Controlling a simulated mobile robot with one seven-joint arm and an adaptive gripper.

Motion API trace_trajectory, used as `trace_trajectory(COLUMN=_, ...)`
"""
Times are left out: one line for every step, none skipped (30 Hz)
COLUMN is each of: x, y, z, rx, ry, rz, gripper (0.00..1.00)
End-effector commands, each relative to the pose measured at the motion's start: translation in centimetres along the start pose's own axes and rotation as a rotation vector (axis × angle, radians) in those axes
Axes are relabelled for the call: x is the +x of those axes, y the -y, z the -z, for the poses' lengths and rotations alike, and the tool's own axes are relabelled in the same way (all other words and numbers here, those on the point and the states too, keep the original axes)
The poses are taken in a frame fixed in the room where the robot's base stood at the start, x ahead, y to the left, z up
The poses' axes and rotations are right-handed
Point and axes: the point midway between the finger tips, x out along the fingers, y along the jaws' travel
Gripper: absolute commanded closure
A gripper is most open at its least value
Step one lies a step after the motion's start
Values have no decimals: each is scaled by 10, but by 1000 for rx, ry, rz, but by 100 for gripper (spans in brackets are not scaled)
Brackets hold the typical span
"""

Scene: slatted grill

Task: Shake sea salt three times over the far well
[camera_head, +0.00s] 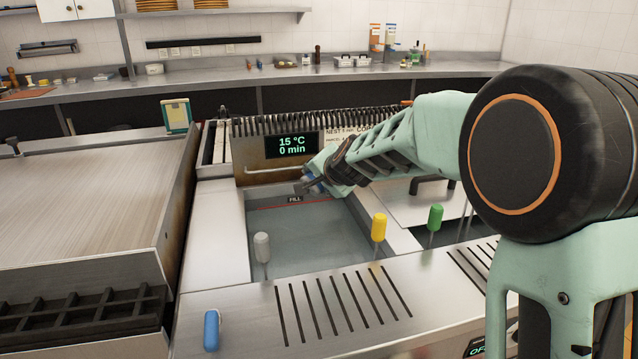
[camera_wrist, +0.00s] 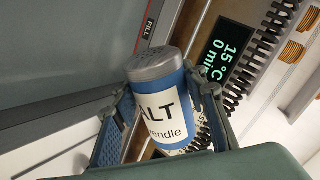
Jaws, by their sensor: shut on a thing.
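My gripper (camera_head: 316,181) is above the back of a filled well (camera_head: 325,237), in front of the temperature display (camera_head: 292,145). In the wrist view its two fingers (camera_wrist: 162,90) are shut on the sides of a blue salt shaker (camera_wrist: 180,83). The shaker has a grey perforated cap and a white label reading "ALT". Its cap points away from my palm, and its lower end is hidden by the gripper. In the head view it is mostly hidden; its tilt is hard to tell. I cannot tell from the frames which well counts as the far one.
A grey handle (camera_head: 262,247) and a yellow handle (camera_head: 379,227) stand up at the well. A green handle (camera_head: 435,217) stands further right. A ribbed coil guard (camera_head: 300,124) runs behind the display. A flat griddle (camera_head: 80,190) lies left, and a slatted steel top (camera_head: 345,305) in front.

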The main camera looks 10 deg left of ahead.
Motion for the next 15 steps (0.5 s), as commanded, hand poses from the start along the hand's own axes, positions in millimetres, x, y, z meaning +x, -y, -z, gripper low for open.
trace_trajectory(x=-3, y=5, z=0, rx=-29, ry=-20, rz=1, gripper=90)
trace_trajectory(x=-4, y=6, z=0, rx=-44, ry=-32, rz=1, gripper=90)
trace_trajectory(x=-5, y=6, z=0, rx=-67, ry=-49, rz=1, gripper=90)
trace_trajectory(x=-5, y=7, z=0, rx=-79, ry=-59, rz=1, gripper=90)
trace_trajectory(x=-5, y=7, z=0, rx=-91, ry=-69, rz=1, gripper=90)
trace_trajectory(x=-6, y=8, z=0, rx=-108, ry=-83, rz=0, gripper=90)
trace_trajectory(x=-6, y=8, z=0, rx=-121, ry=-93, rz=1, gripper=90)
trace_trajectory(x=-6, y=8, z=0, rx=-133, ry=-103, rz=0, gripper=90)
trace_trajectory(x=-6, y=9, z=0, rx=-150, ry=-116, rz=0, gripper=90)
trace_trajectory(x=-7, y=10, z=0, rx=-163, ry=-126, rz=0, gripper=90)
trace_trajectory(x=-7, y=10, z=0, rx=-176, ry=-136, rz=0, gripper=90)
trace_trajectory(x=-8, y=11, z=-1, rx=-195, ry=-150, rz=1, gripper=90)
trace_trajectory(x=-8, y=11, z=-1, rx=-208, ry=-162, rz=1, gripper=90)
trace_trajectory(x=-8, y=11, z=-1, rx=-221, ry=-173, rz=0, gripper=90)
trace_trajectory(x=-9, y=12, z=-1, rx=-238, ry=-185, rz=0, gripper=90)
